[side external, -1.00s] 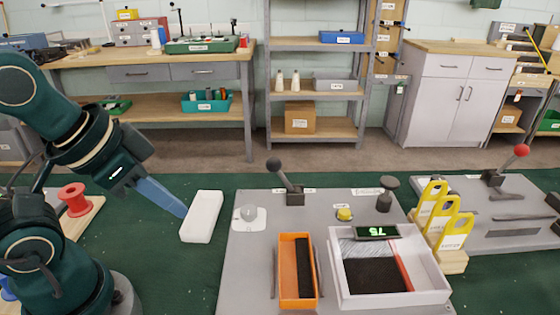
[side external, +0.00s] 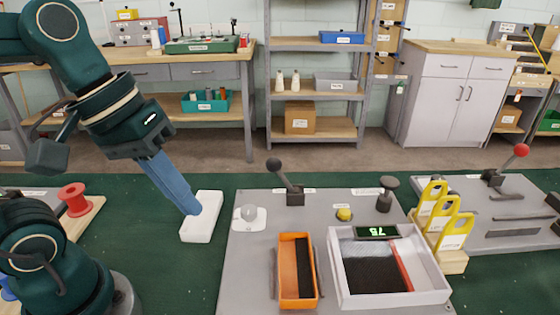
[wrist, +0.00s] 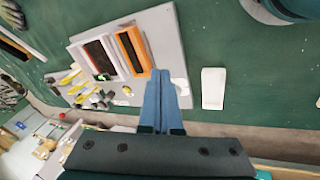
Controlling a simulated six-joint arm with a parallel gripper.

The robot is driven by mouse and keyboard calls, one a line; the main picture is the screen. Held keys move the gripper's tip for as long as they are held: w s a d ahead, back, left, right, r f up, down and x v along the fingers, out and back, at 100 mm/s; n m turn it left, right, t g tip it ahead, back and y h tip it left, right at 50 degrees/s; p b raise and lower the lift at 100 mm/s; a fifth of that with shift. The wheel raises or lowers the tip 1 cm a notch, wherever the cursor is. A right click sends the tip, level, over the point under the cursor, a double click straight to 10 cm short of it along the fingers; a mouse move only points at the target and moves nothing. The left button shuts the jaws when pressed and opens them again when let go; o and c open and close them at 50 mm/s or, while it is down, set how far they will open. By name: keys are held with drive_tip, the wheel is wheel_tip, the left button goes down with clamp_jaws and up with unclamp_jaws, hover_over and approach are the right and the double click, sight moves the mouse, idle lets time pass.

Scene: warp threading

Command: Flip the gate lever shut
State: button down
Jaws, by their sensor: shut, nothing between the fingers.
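A lever with a black knob (side external: 274,165) stands on a grey panel (side external: 250,280), leaning to the left. A second lever with a red knob (side external: 521,151) stands on another panel at the right, leaning right. I cannot read which label names the gate. My gripper (side external: 193,210) points down with its blue fingers shut and empty, left of the grey panel and well apart from both levers. The shut fingers (wrist: 162,78) also show in the wrist view.
A white block (side external: 206,230) lies by the fingertips in the side view; the wrist view shows it apart, to their right. The panel holds an orange tray (side external: 285,238), a white tray (side external: 440,285) and a yellow button (side external: 344,214). Yellow tags (side external: 455,233) stand at the right.

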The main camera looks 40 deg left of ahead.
drive_tip(key=w+a+r+n+h, duration=0.1)
drive_tip(key=w+a+n+h, duration=0.55)
drive_tip(key=w+n, duration=0.45)
drive_tip(key=a+f+n+t, duration=0.2)
drive_tip(key=a+f+n, duration=0.1)
drive_tip(key=a, duration=0.4)
drive_tip(key=w+a+f+n+t+h, duration=0.1)
drive_tip(key=a+f+n+t, duration=0.1)
drive_tip(key=a+n, duration=0.3)
drive_tip(key=a+f, duration=0.1)
drive_tip(key=a, duration=0.2)
drive_tip(key=shift+w+f+n, duration=0.2)
drive_tip(key=shift+f+n, duration=0.1)
drive_tip(key=shift+f, duration=0.05)
drive_tip(key=shift+h, duration=0.25)
